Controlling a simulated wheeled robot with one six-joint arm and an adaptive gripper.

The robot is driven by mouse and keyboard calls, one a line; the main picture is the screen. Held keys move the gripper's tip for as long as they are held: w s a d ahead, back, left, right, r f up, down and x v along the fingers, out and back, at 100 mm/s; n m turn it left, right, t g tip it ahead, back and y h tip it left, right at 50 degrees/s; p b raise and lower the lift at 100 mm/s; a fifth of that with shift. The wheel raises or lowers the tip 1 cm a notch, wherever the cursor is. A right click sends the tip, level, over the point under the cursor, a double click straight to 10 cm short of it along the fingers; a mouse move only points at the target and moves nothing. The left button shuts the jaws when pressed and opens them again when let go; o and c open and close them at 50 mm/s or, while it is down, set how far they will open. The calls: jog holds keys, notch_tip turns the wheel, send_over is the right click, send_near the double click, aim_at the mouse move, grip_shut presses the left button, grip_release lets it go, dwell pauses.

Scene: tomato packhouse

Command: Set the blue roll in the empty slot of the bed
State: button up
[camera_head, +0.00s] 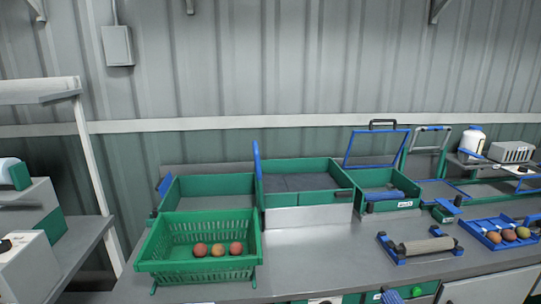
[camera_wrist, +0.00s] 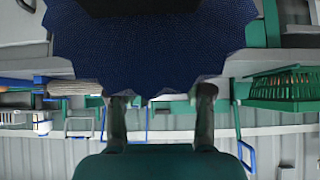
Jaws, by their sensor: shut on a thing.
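The blue roll (camera_wrist: 150,40) fills the upper middle of the wrist view, with a fine textured surface and a jagged lower edge. My gripper (camera_wrist: 161,98) is shut on it, with one finger at each side. A low stand with blue ends (camera_head: 388,247), which looks like the bed, sits on the table at the right front. One tan roll (camera_head: 424,246) lies across it. I cannot make out its empty slot clearly. The tan roll also appears at the left of the wrist view (camera_wrist: 75,88).
A green basket (camera_head: 200,270) with three tomatoes stands left of the bed. Green bins (camera_head: 300,197) line the back. A blue tray (camera_head: 487,240) with fruit is to the right. Bare grey table (camera_head: 315,250) lies between basket and bed.

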jog(key=s+a+f, duration=0.1)
jog(key=a+f, duration=0.8)
jog(key=f, duration=0.5)
jog(key=s+a+f, duration=0.1)
jog(key=a+f, duration=0.8)
jog(key=f, duration=0.4)
jog(key=shift+s+a+f, duration=0.2)
jog(key=shift+a+f, duration=0.05)
jog(key=shift+f, duration=0.15)
